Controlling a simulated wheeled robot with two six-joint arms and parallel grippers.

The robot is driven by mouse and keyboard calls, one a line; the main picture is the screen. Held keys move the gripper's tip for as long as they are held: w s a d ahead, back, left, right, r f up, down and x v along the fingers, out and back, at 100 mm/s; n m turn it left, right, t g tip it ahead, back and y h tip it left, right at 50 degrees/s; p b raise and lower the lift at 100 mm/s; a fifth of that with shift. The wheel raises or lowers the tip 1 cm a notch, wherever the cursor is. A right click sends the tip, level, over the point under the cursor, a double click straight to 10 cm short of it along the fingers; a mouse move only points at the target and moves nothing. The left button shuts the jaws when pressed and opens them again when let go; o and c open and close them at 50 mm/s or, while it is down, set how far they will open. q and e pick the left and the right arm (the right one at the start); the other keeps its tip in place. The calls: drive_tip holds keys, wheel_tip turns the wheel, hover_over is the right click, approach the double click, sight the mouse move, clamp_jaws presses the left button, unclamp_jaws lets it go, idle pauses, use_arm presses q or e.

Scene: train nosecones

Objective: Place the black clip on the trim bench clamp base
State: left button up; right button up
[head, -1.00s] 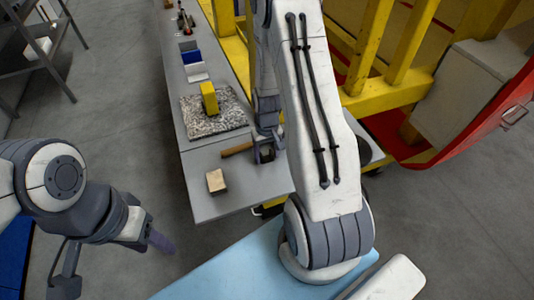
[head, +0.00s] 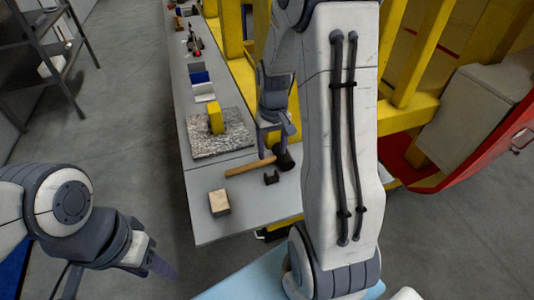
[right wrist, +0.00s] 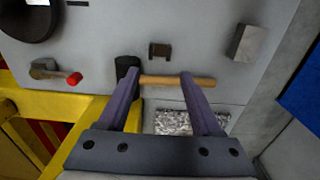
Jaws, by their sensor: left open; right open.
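The black clip (head: 271,177) is a small dark U-shaped piece on the grey bench, beside a hammer. It also shows in the right wrist view (right wrist: 159,50), beyond my fingertips. My right gripper (head: 276,141) is open and empty above the bench; in the right wrist view its fingers (right wrist: 158,77) span the hammer handle, apart from the clip. My left gripper (head: 160,264) is open and empty, low at left, off the bench.
The hammer (head: 248,167) has a wooden handle and black head. A beige block (head: 219,203) sits near the bench's front edge. A yellow piece (head: 216,118) stands on a speckled slab (head: 205,145). Blue and white bins (head: 200,77) are farther back. Yellow framing (head: 405,110) borders the right.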

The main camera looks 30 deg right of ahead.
drive_tip(key=shift+a+r, duration=0.1)
drive_tip(key=shift+r, duration=0.15)
